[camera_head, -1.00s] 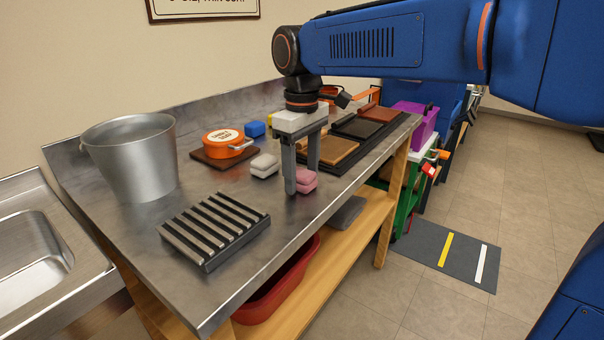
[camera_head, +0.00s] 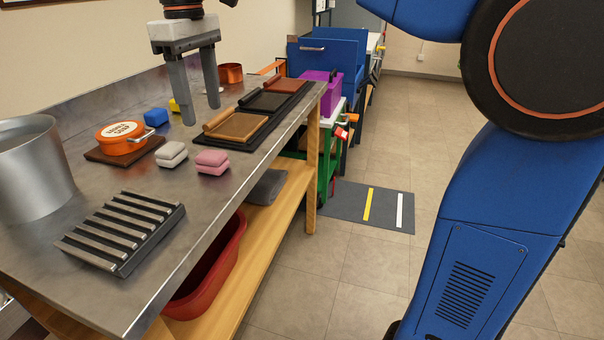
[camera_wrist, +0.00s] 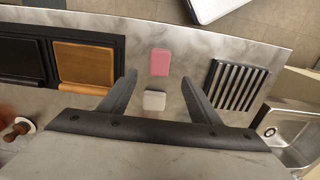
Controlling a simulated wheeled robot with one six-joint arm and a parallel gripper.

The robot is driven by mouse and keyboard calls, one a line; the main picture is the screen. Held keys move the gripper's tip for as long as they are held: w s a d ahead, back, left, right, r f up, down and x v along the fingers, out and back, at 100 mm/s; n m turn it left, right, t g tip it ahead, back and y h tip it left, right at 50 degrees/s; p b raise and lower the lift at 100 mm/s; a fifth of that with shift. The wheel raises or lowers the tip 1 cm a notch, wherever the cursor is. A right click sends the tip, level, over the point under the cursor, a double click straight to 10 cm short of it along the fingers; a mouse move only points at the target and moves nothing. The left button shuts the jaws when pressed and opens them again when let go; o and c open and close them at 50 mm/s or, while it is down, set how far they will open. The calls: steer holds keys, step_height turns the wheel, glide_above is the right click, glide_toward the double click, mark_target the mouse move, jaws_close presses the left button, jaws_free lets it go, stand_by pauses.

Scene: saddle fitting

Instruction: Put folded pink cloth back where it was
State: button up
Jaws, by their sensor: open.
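The folded pink cloth (camera_head: 212,162) lies on the steel bench near its front edge, just right of a folded light grey cloth (camera_head: 171,154). In the wrist view the pink cloth (camera_wrist: 160,62) lies beyond my fingertips and the grey cloth (camera_wrist: 154,100) lies between and below them. My gripper (camera_head: 202,122) is open and empty, raised above the bench. Nothing touches the pink cloth except the bench under it.
A slatted rack (camera_head: 122,232) lies at the front left. A black tray (camera_head: 262,112) with coloured boards lies to the right. Bare steel surrounds the pink cloth's front.

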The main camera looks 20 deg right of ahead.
steer(key=s+d+f+m+t, duration=0.1)
steer(key=s+d+f+m, duration=0.1)
steer(key=s+d+f, duration=0.4)
steer(key=s+d+f+m+t, duration=0.1)
steer(key=s+d+f+m, duration=0.3)
steer(key=d, duration=0.5)
steer(key=s+d+f+m+t, duration=0.1)
steer(key=s+d+f, duration=0.3)
steer(key=d+f, duration=0.25)
steer(key=s+d+f+m+t, duration=0.1)
steer(key=s+d+f+m, duration=0.2)
steer(key=f, duration=0.6)
steer(key=s+d, duration=0.2)
steer(key=s, duration=0.1)
steer(key=shift+s+d+f+t, duration=0.15)
steer(key=shift+s+d+t, duration=0.1)
steer(key=shift+t, duration=0.15)
